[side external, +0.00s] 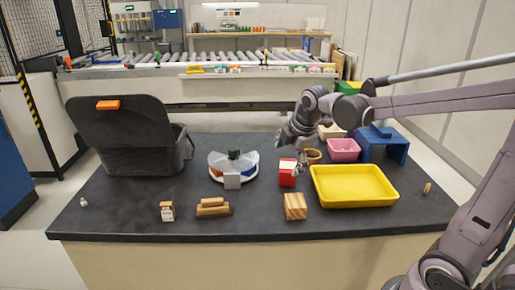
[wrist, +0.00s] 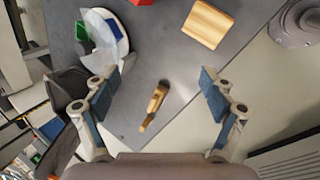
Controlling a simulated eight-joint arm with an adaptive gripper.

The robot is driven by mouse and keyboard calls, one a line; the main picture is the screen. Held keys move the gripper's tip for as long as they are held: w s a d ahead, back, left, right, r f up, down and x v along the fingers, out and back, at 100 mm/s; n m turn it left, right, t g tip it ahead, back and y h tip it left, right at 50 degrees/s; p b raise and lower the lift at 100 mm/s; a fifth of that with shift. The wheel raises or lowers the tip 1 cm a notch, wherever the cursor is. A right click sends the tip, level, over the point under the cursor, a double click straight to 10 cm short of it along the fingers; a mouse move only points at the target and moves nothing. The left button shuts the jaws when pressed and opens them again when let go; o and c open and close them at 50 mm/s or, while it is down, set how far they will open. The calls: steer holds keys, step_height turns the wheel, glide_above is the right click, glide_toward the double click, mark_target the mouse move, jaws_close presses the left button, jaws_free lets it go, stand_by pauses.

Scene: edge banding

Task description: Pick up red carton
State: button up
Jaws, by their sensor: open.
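The red carton (side external: 287,176) stands on the dark table, right of the round divided tray, with a pale patch on its upper side. A red piece, likely the same carton, shows cut off at the top edge of the wrist view (wrist: 141,2). My gripper (wrist: 160,76) is open, with nothing held between its fingers. In the side view my gripper (side external: 300,162) is close to the carton's right side; I cannot tell whether they touch.
A striped wooden block (side external: 295,206) and yellow tray (side external: 352,199) lie to the right. The round divided tray (side external: 214,176) and black lidded bin (side external: 138,160) are left. A wooden piece (side external: 212,208) lies in front. A pink basket (side external: 343,150) and blue stand (side external: 398,146) are behind.

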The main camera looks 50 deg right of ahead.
steer(key=w+d+f+n+g, duration=0.1)
steer(key=w+d+f+n, duration=0.2)
steer(key=w+d+n, duration=0.25)
steer(key=n+g+h, duration=0.1)
steer(key=n, duration=0.5)
glide_toward(288, 166)
steer(key=shift+d+f+m, duration=0.2)
steer(key=shift+f+m, duration=0.05)
steer(key=shift+f, duration=0.2)
steer(key=x, duration=0.4)
steer(key=shift+d+f, duration=0.1)
steer(key=shift+f, duration=0.05)
steer(key=shift+x, duration=3.3)
steer(key=shift+w, duration=0.15)
steer(key=c, duration=1.3)
steer(key=shift+c, duration=0.2)
